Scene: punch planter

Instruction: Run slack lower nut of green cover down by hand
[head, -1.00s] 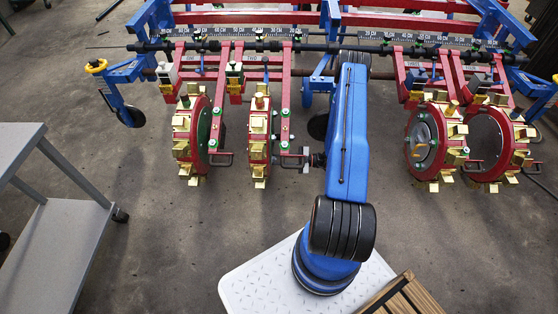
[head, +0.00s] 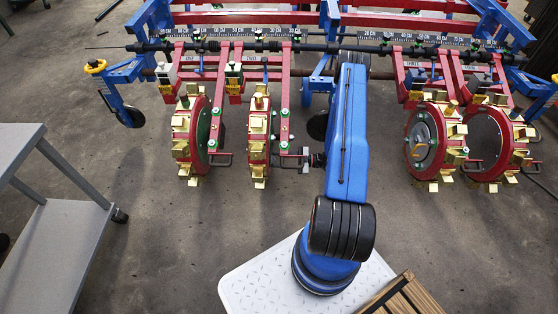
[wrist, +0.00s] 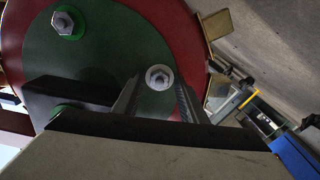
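The green cover (wrist: 105,62) fills the upper left of the wrist view, inside a dark red wheel rim (wrist: 190,40). One nut (wrist: 63,22) sits on a washer at the upper left of the cover. Another nut (wrist: 160,77) on a pale round washer shows between my fingertips. My gripper (wrist: 158,100) is open, with one finger on each side of this nut and visible gaps to both. I cannot tell how far the nut stands off the cover. In the head view my gripper (head: 304,159) is right of the second punch wheel (head: 258,140), whose cover face is mostly hidden.
A dark bar (wrist: 70,90) crosses the cover left of my fingers. In the head view, more punch wheels stand at left (head: 190,135) and right (head: 425,140). A grey cart (head: 60,240) is at the left. Bare floor (head: 180,240) lies between.

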